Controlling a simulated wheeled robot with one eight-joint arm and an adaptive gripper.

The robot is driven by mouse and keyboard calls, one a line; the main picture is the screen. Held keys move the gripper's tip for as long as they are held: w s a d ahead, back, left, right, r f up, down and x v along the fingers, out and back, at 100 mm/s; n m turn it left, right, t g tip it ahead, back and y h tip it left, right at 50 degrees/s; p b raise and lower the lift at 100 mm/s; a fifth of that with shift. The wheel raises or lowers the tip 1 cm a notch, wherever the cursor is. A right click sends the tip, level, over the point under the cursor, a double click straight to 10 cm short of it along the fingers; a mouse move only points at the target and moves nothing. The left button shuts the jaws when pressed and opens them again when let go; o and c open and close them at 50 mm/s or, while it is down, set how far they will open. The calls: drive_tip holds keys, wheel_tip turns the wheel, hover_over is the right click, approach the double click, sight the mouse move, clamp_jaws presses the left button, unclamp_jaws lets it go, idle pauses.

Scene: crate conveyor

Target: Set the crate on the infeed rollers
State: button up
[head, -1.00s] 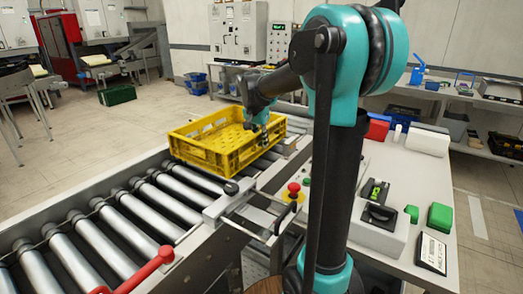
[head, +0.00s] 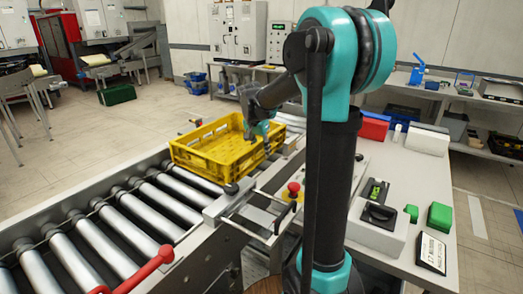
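The yellow crate (head: 213,172) sits upright at the far end of the near roller run, in the middle left of the head view. It appears to rest on the rollers, but its underside is hidden. The infeed rollers (head: 110,238) run from the crate toward the lower left and are bare there. My gripper (head: 264,138) is at the crate's far right side, pointing down by its rim. The fingers are small and partly hidden, so I cannot tell whether they are open or touch the crate.
A red lever (head: 150,262) stands at the conveyor's near edge. A red stop button (head: 293,188) is right of the rollers. A bench (head: 385,165) on the right carries a grey device, green blocks and a small display. Floor left of the conveyor is clear.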

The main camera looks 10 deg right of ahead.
drive_tip(key=v, duration=1.2)
drive_tip(key=shift+r, duration=0.1)
